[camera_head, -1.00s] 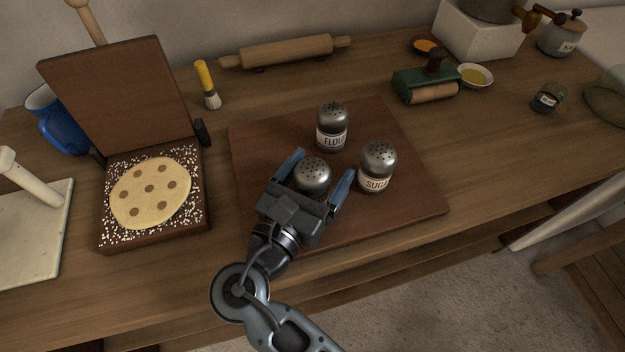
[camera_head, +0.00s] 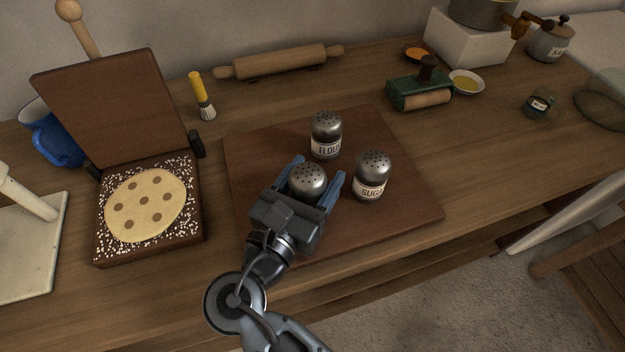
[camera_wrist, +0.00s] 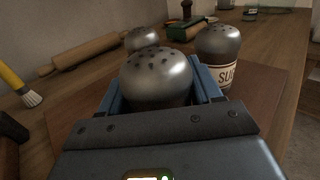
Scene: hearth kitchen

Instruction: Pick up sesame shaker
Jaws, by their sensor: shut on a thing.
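Three glass shakers with perforated metal lids stand on a brown board (camera_head: 400,210). My gripper (camera_head: 318,178) is shut on the nearest shaker (camera_head: 308,180), with one blue finger on each side. That shaker is upright, and its label is hidden by my gripper, so I cannot read whether it is sesame. I cannot tell whether it is off the board. In the wrist view its domed lid (camera_wrist: 156,78) fills the middle between the fingers. The flour shaker (camera_head: 326,136) stands behind it. The sugar shaker (camera_head: 372,176) stands to its right, close to the right finger.
An open brown box (camera_head: 150,205) with a spotted round cookie is at left. A yellow-handled brush (camera_head: 202,95) and a rolling pin (camera_head: 280,62) lie behind the board. A green roller tool (camera_head: 420,90) and small bowl (camera_head: 466,82) are at back right. The board's right front is clear.

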